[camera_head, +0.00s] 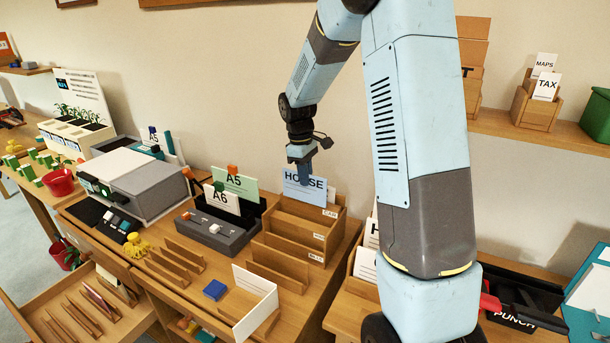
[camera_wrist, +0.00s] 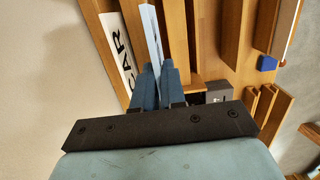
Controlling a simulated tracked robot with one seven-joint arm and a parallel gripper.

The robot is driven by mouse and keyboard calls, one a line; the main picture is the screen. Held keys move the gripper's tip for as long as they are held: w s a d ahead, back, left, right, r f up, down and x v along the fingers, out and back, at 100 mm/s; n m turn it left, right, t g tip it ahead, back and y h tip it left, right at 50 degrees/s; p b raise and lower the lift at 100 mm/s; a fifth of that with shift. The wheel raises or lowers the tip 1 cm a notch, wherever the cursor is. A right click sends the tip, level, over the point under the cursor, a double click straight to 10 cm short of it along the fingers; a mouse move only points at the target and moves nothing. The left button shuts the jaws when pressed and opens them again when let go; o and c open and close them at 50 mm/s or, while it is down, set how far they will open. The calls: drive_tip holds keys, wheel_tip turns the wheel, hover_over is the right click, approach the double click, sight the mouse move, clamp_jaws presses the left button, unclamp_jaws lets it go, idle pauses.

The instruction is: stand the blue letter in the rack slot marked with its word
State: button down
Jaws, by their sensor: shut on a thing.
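The blue letter (camera_head: 297,190) bears the word HOUSE and stands upright at the back of the wooden rack (camera_head: 284,238). My gripper (camera_head: 304,176) is above it, shut on its upper edge. In the wrist view the letter (camera_wrist: 150,22) is a thin pale blue edge between my fingertips (camera_wrist: 156,80). The rack's slots step down towards the front, each with a small white label. The lower labels are too small to read surely. I cannot tell whether the letter's lower edge rests in a slot.
A grey holder (camera_head: 210,236) with A5 and A6 cards stands left of the rack. In front are a blue block (camera_head: 215,289) and a white card (camera_head: 257,298) in a wooden stand. Another wooden rack (camera_head: 355,284) stands to the right, partly behind my arm.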

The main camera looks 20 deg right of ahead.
sight(307, 198)
drive_tip(key=shift+s+d, duration=0.1)
drive_tip(key=shift+s, duration=0.05)
drive_tip(key=shift+s+f, duration=0.1)
drive_tip(key=shift+f, duration=2.25)
drive_tip(key=shift+f, duration=1.55)
drive_tip(key=c, duration=0.6)
unclamp_jaws()
drive_tip(key=shift+c, duration=0.2)
drive_tip(key=shift+r, duration=0.1)
